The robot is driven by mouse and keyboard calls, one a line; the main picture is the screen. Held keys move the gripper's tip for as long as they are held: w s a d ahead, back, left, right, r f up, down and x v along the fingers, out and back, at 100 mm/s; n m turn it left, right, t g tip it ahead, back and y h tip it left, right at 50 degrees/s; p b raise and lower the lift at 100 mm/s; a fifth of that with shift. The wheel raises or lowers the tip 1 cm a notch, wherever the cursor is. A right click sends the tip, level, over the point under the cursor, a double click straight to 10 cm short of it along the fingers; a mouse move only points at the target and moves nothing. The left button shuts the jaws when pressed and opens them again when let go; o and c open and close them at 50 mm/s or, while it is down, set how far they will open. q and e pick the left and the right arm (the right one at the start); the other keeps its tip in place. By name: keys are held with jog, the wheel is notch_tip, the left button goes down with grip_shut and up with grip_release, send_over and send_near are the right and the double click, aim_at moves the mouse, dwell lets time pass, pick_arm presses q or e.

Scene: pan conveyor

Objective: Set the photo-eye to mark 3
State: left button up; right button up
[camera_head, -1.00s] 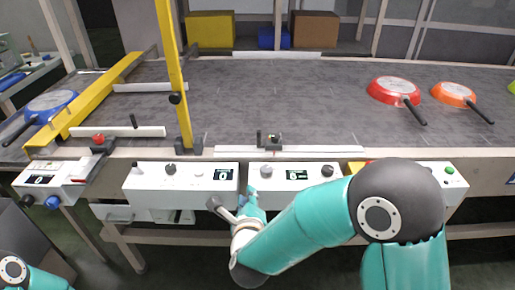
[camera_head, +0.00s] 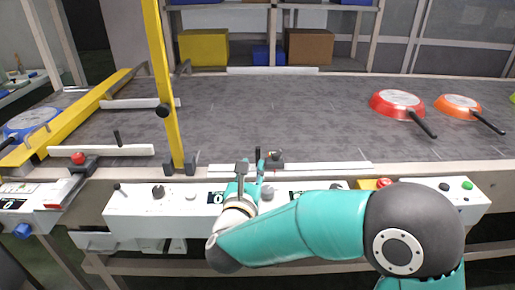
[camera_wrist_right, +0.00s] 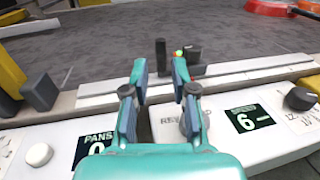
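The photo-eye appears to be the small black block (camera_head: 275,161) with a coloured light, on a white rail (camera_head: 320,168) along the conveyor's front edge. An upright black post stands at its left side. In the right wrist view the block (camera_wrist_right: 191,56) shows just beyond my fingertips, and the post (camera_wrist_right: 160,54) appears between them. I cannot tell whether the fingers reach around the post. My right gripper (camera_head: 250,171) is open and looks empty. The mark numbers on the rail are not readable. My left gripper is out of view.
White control boxes (camera_head: 135,208) line the front, with knobs and displays; one display (camera_wrist_right: 249,118) reads 6. A yellow post (camera_head: 165,90) stands left of my right gripper. A red pan (camera_head: 398,103) and an orange pan (camera_head: 458,104) lie at the right. The belt's middle is clear.

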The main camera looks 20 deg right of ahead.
aim_at(257, 152)
jog(key=p+x, duration=0.1)
jog(key=x, duration=0.7)
jog(key=shift+w+d, duration=0.1)
jog(key=shift+w, duration=0.05)
grip_shut()
